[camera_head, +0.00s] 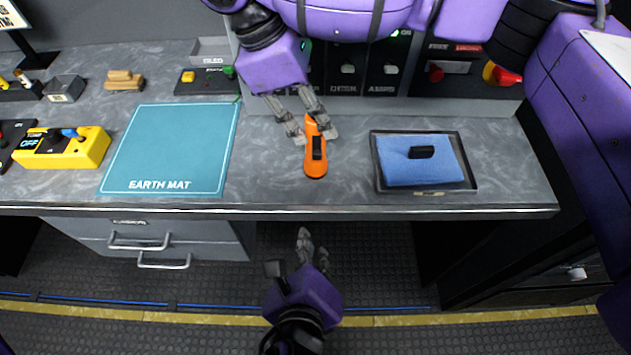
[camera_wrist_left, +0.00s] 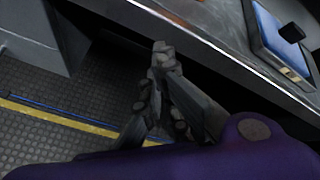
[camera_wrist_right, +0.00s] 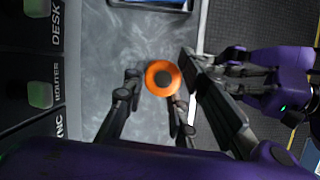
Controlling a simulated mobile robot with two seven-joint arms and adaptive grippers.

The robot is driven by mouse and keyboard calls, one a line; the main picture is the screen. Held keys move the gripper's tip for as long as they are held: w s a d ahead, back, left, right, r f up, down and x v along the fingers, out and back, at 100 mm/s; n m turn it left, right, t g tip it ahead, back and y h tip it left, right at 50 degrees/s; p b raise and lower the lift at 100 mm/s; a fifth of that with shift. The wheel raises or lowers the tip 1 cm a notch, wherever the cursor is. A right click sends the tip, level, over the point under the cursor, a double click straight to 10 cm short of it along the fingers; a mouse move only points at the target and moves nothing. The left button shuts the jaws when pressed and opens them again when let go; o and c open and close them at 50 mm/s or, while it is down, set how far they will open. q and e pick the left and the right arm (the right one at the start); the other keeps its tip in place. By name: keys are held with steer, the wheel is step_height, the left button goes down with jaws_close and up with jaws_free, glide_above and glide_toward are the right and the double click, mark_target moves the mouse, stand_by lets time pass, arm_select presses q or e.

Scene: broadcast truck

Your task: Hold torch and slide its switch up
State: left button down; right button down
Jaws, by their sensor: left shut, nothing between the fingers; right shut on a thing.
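The orange torch (camera_head: 315,168) lies or is held above the grey worktop, its long axis toward the front edge. A black switch strip shows on its upper face. My right gripper (camera_head: 308,133) is shut on the torch near its far end, one finger on each side. In the right wrist view the torch (camera_wrist_right: 153,73) shows end-on as an orange ring with a dark centre. My left gripper (camera_head: 305,242) is shut and empty, in front of the worktop edge and apart from the torch. Its fingertips meet in the left wrist view (camera_wrist_left: 163,56).
A teal earth mat (camera_head: 170,150) lies left of the torch. A tray (camera_head: 428,190) with a blue cloth stands to the right. A yellow switch box (camera_head: 90,150) is at far left. The rack panel (camera_head: 385,65) stands behind. Drawers with handles are below the worktop.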

mark_target(317, 155)
arm_select(q)
step_height(317, 155, up, 10)
steer(key=m+t, duration=0.2)
steer(key=m, duration=0.5)
steer(key=shift+w+d+r+y, duration=0.2)
steer(key=shift+d+r+y, duration=0.05)
steer(key=shift+d+y, duration=0.2)
steer(key=x, duration=1)
steer(key=shift+w+r, duration=0.1)
steer(key=shift+r, duration=0.05)
steer(key=shift+r, duration=0.1)
